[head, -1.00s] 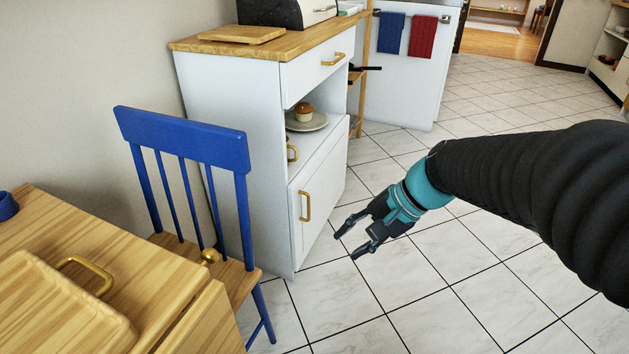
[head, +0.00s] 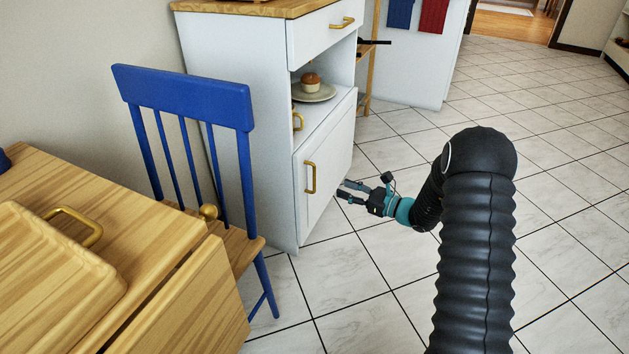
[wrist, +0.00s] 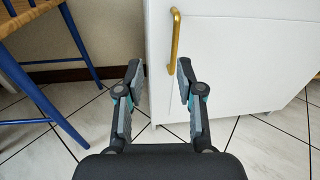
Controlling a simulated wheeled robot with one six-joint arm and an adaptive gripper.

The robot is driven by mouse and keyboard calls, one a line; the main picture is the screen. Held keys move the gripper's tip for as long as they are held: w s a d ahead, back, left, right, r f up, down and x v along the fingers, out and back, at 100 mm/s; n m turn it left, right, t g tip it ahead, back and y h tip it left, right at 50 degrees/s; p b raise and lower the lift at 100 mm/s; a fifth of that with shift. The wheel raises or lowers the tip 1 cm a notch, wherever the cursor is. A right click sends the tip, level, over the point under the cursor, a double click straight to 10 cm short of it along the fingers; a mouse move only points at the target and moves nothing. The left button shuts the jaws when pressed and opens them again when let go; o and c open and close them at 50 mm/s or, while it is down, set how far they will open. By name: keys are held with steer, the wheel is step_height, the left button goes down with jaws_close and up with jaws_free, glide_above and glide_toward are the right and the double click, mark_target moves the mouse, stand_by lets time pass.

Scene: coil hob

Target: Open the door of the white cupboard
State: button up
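The white cupboard (head: 240,125) stands against the wall, with a wooden top, a drawer, an open shelf and a lower door. The door (head: 327,165) is shut and has a vertical brass handle (head: 310,178) near its left edge. My gripper (head: 341,190) is open and empty in front of the door, a short way right of the handle in the head view. In the wrist view my gripper (wrist: 158,82) has its fingers apart, pointing at the cupboard's left front edge. There the brass handle (wrist: 174,42) stands above and slightly right of the gap, apparently not between the fingertips.
A blue chair (head: 190,110) stands left of the cupboard, beside a wooden table (head: 130,220) with a tray. The tiled floor (head: 350,270) before the cupboard is clear.

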step_height(320, 180, down, 2)
steer(key=w+f+m+t, duration=0.1)
glide_above(314, 190)
steer(key=shift+w+r, duration=0.15)
steer(key=shift+w, duration=0.15)
stand_by(0.3)
jaws_close()
